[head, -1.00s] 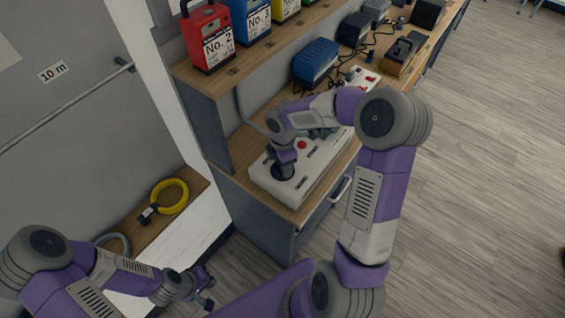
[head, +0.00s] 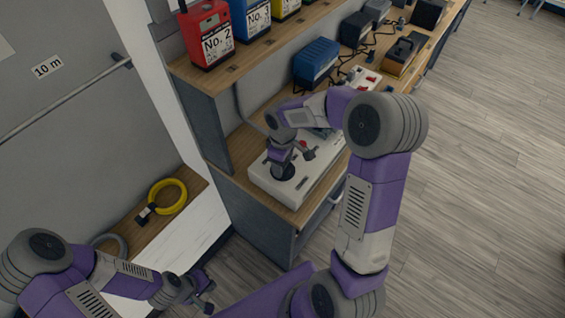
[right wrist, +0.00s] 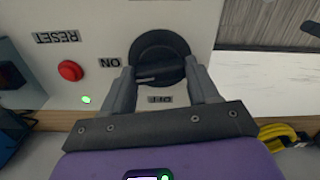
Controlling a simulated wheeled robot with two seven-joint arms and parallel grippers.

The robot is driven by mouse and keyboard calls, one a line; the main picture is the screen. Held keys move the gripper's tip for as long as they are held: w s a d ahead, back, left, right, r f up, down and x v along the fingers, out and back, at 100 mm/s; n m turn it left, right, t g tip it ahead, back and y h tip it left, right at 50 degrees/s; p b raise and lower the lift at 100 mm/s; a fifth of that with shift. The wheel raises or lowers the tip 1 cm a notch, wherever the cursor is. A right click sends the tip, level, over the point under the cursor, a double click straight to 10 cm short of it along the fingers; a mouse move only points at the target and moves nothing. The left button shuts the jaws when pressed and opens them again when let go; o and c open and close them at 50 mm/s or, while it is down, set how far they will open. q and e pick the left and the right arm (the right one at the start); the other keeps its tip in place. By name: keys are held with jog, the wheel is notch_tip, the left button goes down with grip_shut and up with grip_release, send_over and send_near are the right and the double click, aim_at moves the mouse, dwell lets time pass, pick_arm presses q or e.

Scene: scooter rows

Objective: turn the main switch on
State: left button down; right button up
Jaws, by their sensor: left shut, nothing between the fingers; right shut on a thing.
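The main switch is a round black rotary knob (right wrist: 158,58) on a pale control box (head: 258,182). In the right wrist view its grip bar lies nearly level, its left end toward the ON label (right wrist: 110,62); the OFF label (right wrist: 160,99) is below the knob. My right gripper (right wrist: 160,73) is shut on the knob, one finger on each side. In the head view my right gripper (head: 282,163) stands over the knob (head: 283,172) and partly hides it. My left gripper (head: 207,294) is shut and empty, low in front of the bench.
A red RESET button (right wrist: 70,70) and a lit green lamp (right wrist: 86,100) are beside the knob. A blue box (head: 315,62) and black devices stand behind on the bench. Numbered packs, including red No. 2 (head: 206,35), sit on the shelf above. A yellow coil (head: 168,196) lies at left.

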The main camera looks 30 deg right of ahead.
jog(key=shift+m, duration=1)
jog(key=o, duration=1.1)
jog(key=shift+c, duration=0.2)
jog(key=shift+r, duration=0.1)
notch_tip(320, 180, up, 7)
jog(key=shift+r+p, duration=0.2)
jog(key=shift+p, duration=0.55)
